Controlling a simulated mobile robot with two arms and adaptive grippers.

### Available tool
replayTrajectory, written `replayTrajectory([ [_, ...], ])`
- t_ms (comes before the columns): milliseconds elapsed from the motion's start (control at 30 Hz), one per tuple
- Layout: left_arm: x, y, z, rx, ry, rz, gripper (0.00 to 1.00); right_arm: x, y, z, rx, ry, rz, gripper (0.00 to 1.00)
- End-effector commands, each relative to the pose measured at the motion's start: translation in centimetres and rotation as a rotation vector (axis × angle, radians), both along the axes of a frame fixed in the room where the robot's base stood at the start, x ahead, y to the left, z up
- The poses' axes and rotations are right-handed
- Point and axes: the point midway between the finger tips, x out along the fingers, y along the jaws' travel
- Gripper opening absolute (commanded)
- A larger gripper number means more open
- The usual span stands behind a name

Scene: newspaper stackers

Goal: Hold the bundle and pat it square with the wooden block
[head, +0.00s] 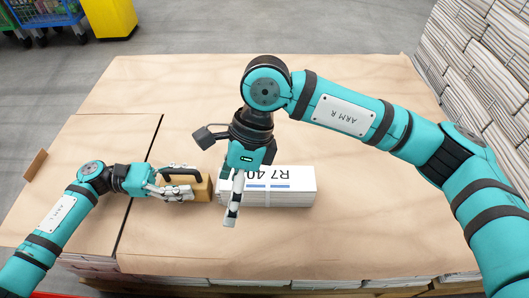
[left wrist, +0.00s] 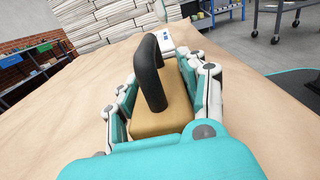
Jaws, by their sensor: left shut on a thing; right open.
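The tied white paper bundle (head: 290,187), printed "R7 40", lies on the brown board near its front edge. The tan wooden block (head: 202,188) with a black arched handle stands just left of the bundle; any small gap between them is hard to judge. My left gripper (head: 180,184) is shut on the block. In the left wrist view, the block (left wrist: 158,122) sits between both fingers, with the bundle's white end (left wrist: 166,40) beyond it. My right gripper (head: 233,208) is open and points down at the bundle's left end. It hides part of that end, and contact cannot be told.
Tall stacks of newspapers (head: 485,60) stand along the right side. A yellow bin (head: 108,17) and a blue crate cart (head: 45,12) stand on the floor at the back left. The brown board (head: 170,90) is bare behind the bundle.

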Motion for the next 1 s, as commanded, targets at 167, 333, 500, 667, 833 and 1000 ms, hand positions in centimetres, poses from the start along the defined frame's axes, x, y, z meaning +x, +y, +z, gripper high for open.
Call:
replayTrajectory([
  [167,0.0,0.0,0.1,-0.001,-0.001,0.000,0.00,5.9,-3.7,0.3,-0.203,-0.221,-0.033,0.92],
  [333,0.0,0.0,0.1,-0.001,-0.001,0.000,0.00,8.1,-5.3,0.7,-0.283,-0.303,-0.051,0.92],
  [500,0.0,0.0,0.1,-0.001,-0.001,0.000,0.00,8.4,-5.6,-0.5,-0.295,-0.312,-0.055,0.92],
  [667,0.0,0.0,0.1,-0.001,-0.001,0.000,0.00,8.3,-5.6,-3.4,-0.294,-0.308,-0.054,0.92],
  [833,0.0,0.0,0.1,-0.001,-0.001,0.000,0.00,8.2,-5.5,-6.7,-0.293,-0.308,-0.054,0.92],
  [1000,0.0,0.0,0.1,-0.001,-0.001,0.000,0.00,8.3,-5.5,-9.3,-0.291,-0.309,-0.054,0.92],
])
